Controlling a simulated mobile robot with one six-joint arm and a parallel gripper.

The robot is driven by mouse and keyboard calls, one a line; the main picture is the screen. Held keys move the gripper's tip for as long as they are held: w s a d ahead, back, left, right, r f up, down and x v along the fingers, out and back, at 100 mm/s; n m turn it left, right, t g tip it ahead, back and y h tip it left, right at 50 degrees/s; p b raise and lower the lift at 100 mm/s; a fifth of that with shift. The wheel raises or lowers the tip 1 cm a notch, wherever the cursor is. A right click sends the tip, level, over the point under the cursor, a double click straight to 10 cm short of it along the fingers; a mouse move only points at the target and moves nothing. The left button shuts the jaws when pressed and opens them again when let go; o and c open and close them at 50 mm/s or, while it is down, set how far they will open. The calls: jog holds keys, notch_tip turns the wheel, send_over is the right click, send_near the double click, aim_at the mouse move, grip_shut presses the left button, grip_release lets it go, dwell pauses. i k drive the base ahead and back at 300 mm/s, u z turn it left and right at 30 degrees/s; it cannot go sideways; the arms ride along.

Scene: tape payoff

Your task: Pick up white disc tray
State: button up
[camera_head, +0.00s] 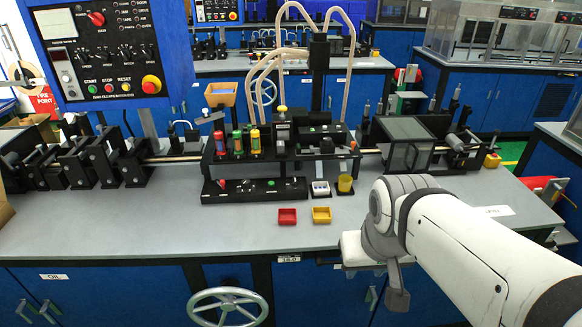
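A small white tray (320,188) sits on the grey bench, just right of the black control strip and left of a yellow cup. It looks divided in two; whether discs lie in it is too small to tell. My arm reaches in from the lower right. A dark grey part (397,296) hangs below its wrist in front of the bench edge and may be my gripper. Its fingers cannot be made out. It is apart from the tray, nearer the camera and to the right.
A red tray (287,216) and a yellow tray (321,215) lie at the bench front. The yellow cup (345,184) stands right of the white tray. Behind is a black fixture (318,135) with tubes. The grey bench (130,220) is clear at front left.

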aim_at(319, 188)
jog(key=z, duration=0.05)
jog(key=i, duration=1)
jog(key=u, duration=0.05)
